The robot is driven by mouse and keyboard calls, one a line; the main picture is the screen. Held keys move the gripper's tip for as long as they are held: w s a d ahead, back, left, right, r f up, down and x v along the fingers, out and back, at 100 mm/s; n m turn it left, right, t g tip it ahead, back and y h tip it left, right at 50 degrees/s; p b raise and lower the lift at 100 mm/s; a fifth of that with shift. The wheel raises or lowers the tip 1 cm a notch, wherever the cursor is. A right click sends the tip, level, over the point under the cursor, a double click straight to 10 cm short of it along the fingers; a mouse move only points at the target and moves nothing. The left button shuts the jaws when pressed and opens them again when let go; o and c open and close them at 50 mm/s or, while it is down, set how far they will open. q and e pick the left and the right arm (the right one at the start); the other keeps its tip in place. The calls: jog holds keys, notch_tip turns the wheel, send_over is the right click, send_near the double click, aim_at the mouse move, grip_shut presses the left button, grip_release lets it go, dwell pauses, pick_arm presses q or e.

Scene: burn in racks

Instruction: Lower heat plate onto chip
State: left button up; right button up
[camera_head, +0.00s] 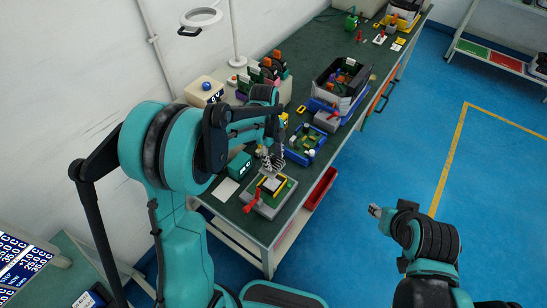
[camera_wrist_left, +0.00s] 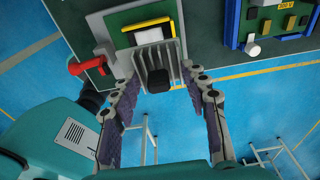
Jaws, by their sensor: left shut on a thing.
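The heat plate is a grey finned block with a black knob. In the left wrist view the heat plate (camera_wrist_left: 173,66) sits between the fingertips of my left gripper (camera_wrist_left: 162,76), which is shut on it. In the head view my left gripper (camera_head: 268,158) is over the near end of the bench. The test fixture (camera_head: 268,194) has a grey base, a green board, a yellow-edged socket and a red lever (camera_wrist_left: 88,66). A pale square (camera_wrist_left: 149,36), apparently the chip, shows in the socket, partly covered by the plate. My right gripper (camera_head: 376,211) is off the bench, its fingers too small to read.
A blue tray (camera_head: 304,158) with a green board stands just beyond the fixture. A teal box (camera_head: 239,165) and a white sheet (camera_head: 225,189) lie left of it. A black bin (camera_head: 340,80) is farther along.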

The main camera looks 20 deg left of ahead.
aim_at(274, 165)
pick_arm(q)
jog(key=shift+s+d+f, duration=0.15)
jog(key=shift+s+f, duration=0.05)
jog(key=shift+s, duration=0.2)
jog(key=shift+s+f+b, duration=0.1)
jog(key=shift+f+b, duration=0.2)
jog(key=shift+b, duration=0.15)
jog(key=shift+w+f+b, duration=0.25)
jog(key=shift+f+b, duration=0.55)
jog(key=shift+f, duration=0.45)
jog(key=shift+s+f+b, duration=0.1)
jog(key=shift+f+b, duration=0.5)
jog(key=shift+f, duration=0.15)
jog(key=shift+f+b, duration=1.4)
jog(key=shift+f, duration=0.35)
pick_arm(e)
notch_tip(274, 165, down, 6)
jog(key=shift+s+f, duration=0.2)
jog(key=shift+s, duration=0.15)
pick_arm(q)
jog(key=shift+f+b, duration=0.45)
jog(key=shift+b, duration=0.15)
pick_arm(e)
jog(key=shift+d+f, duration=0.1)
jog(key=shift+f, duration=0.5)
pick_arm(q)
jog(key=o, duration=1.5)
jog(key=shift+c, duration=0.2)
